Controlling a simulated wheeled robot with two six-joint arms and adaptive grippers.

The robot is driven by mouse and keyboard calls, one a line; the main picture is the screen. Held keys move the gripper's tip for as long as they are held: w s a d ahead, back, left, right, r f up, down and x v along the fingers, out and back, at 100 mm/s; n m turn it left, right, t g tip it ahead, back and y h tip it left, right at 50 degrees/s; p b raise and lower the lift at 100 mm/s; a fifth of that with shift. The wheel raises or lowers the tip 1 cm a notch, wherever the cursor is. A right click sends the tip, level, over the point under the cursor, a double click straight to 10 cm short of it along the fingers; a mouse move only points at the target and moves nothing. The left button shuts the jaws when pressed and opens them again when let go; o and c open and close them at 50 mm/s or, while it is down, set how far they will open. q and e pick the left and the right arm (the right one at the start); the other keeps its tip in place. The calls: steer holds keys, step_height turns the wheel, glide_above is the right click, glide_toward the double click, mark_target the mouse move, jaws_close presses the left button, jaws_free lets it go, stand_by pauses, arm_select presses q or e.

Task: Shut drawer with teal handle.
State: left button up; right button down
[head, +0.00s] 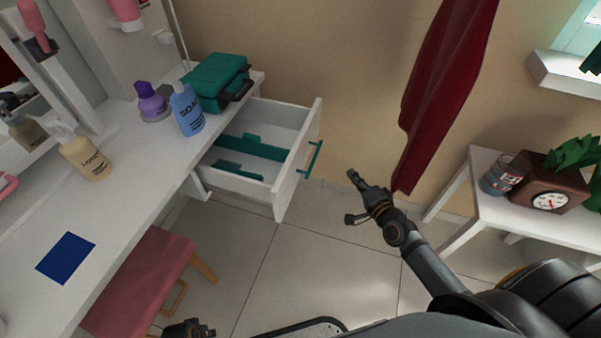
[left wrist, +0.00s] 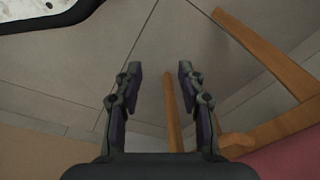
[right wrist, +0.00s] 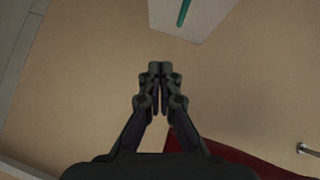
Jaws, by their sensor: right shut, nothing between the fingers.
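The white drawer (head: 243,197) stands pulled out from the white dressing table, with teal dividers inside. Its teal handle (head: 315,158) is on the front panel, and it also shows at the top of the right wrist view (right wrist: 184,12). My right gripper (head: 353,176) is shut and empty, a little to the right of the handle and apart from it. In the right wrist view its fingertips (right wrist: 160,66) meet below the drawer front. My left gripper (left wrist: 160,68) is open and empty, low over the floor near the stool legs.
A teal case (head: 216,80), a blue soap bottle (head: 187,110) and a lotion bottle (head: 84,157) stand on the tabletop. A pink stool (head: 140,285) is below. A red cloth (head: 445,90) hangs beside my right arm. A white side table (head: 535,218) stands right.

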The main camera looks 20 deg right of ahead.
steer(key=a+r+m+t+y+b, duration=0.1)
steer(key=a+r+t+b, duration=0.1)
steer(key=a+r+b, duration=0.1)
steer(key=b, duration=0.2)
glide_toward(307, 136)
steer(key=w+d, duration=0.3)
steer(key=w, duration=0.1)
steer(key=shift+w+a+m+y, duration=0.4)
steer(key=shift+w+a, duration=0.4)
steer(key=shift+a, duration=0.3)
arm_select(q)
steer(key=shift+w+d+r, duration=0.3)
steer(key=shift+w+r, duration=0.2)
steer(key=shift+r, duration=0.25)
steer(key=shift+w+d+r, duration=0.3)
steer(key=shift+w+r, duration=0.15)
steer(key=shift+r, duration=0.25)
arm_select(e)
steer(key=shift+w+a, duration=0.3)
steer(key=shift+a, duration=0.25)
arm_select(q)
steer(key=shift+a, duration=0.1)
arm_select(e)
steer(key=shift+w+f, duration=0.1)
